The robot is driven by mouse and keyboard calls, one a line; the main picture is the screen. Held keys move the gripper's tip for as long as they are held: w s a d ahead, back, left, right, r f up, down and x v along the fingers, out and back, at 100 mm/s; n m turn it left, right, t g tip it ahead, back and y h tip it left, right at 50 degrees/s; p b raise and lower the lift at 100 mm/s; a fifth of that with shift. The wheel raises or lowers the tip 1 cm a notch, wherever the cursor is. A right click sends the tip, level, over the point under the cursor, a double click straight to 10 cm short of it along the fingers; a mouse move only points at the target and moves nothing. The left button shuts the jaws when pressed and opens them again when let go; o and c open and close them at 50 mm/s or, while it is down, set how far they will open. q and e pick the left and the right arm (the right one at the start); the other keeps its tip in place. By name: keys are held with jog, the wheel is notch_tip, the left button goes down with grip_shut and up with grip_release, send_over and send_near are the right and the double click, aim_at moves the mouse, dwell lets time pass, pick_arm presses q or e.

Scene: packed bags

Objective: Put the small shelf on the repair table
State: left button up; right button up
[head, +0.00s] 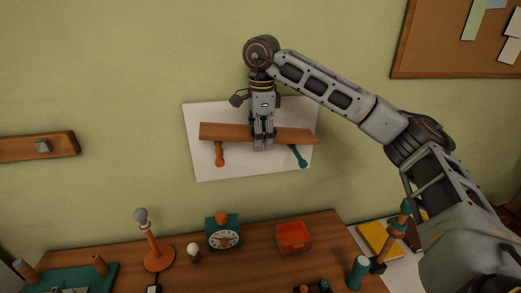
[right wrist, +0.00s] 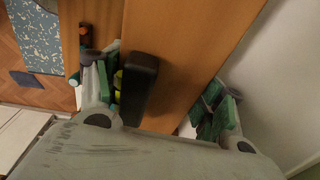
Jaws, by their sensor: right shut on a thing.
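The small shelf (head: 222,131) is a brown wooden board with an orange bracket at its left and a teal bracket at its right. It is in front of a white panel on the green wall, tilted slightly down to the right. My right gripper (head: 263,145) is shut on the middle of its board. In the right wrist view, the shelf's board (right wrist: 190,50) runs between the two fingers (right wrist: 158,100). The wooden repair table (head: 258,260) is lower in the head view, below the shelf. Whether the shelf touches the panel is unclear. My left gripper is not in view.
On the table stand an orange lamp (head: 157,257), a bulb (head: 194,252), a teal clock (head: 223,236) and an orange tray (head: 293,237). A teal-and-orange item (head: 358,273) is at its right. The white panel (head: 205,170) is behind the shelf. Bare wood shows between clock and tray.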

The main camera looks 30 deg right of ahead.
jog(key=shift+f, duration=2.4)
jog(key=o, duration=1.2)
jog(key=shift+c, duration=0.2)
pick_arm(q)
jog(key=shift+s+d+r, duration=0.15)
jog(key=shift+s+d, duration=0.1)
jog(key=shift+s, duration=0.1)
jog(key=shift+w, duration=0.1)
